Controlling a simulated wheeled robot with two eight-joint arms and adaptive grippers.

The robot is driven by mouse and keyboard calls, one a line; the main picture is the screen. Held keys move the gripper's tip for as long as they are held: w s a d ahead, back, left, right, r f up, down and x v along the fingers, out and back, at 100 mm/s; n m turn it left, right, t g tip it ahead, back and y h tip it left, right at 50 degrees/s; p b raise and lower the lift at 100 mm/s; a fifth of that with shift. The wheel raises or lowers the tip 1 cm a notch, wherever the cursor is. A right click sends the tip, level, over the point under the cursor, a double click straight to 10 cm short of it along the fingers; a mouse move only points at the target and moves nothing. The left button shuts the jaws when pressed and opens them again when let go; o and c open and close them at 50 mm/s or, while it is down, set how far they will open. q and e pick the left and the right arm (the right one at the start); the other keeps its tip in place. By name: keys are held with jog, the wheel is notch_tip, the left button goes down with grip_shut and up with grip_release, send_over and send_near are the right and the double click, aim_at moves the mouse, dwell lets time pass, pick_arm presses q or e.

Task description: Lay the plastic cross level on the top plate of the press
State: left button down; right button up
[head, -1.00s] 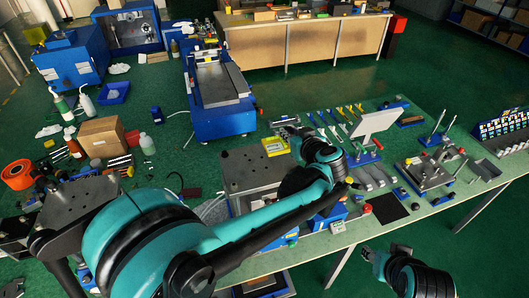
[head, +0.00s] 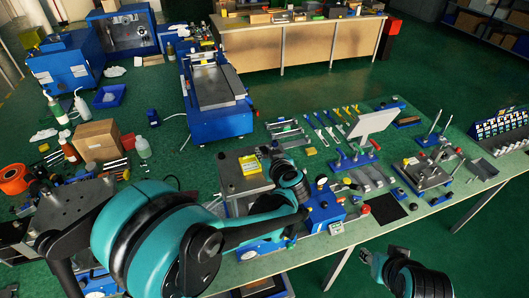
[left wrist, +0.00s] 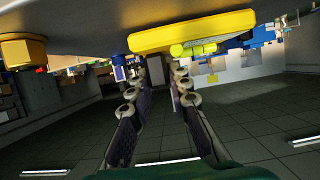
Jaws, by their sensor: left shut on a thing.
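The cross level is a flat yellow plastic piece (head: 250,164) with green vials. It is over the press's grey top plate (head: 236,186) in the head view. In the left wrist view, the level (left wrist: 150,40) lies across the tips of my left gripper's fingers, close to a grey surface. My left gripper (head: 266,151) is shut on the level, at its right side in the head view. I cannot tell whether the level touches the plate. My right gripper (head: 381,253) is low at the right, off the bench's front edge; its jaw state is unclear.
A blue unit with a gauge (head: 324,207) stands right of the press. Hand tools (head: 325,125), a white panel (head: 372,121) and a fixture (head: 425,172) lie farther right. A cardboard box (head: 98,141) and bottles stand left.

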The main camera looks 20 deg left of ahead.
pick_arm(q)
jog(key=shift+f, duration=0.2)
jog(key=c, duration=1.4)
grip_release()
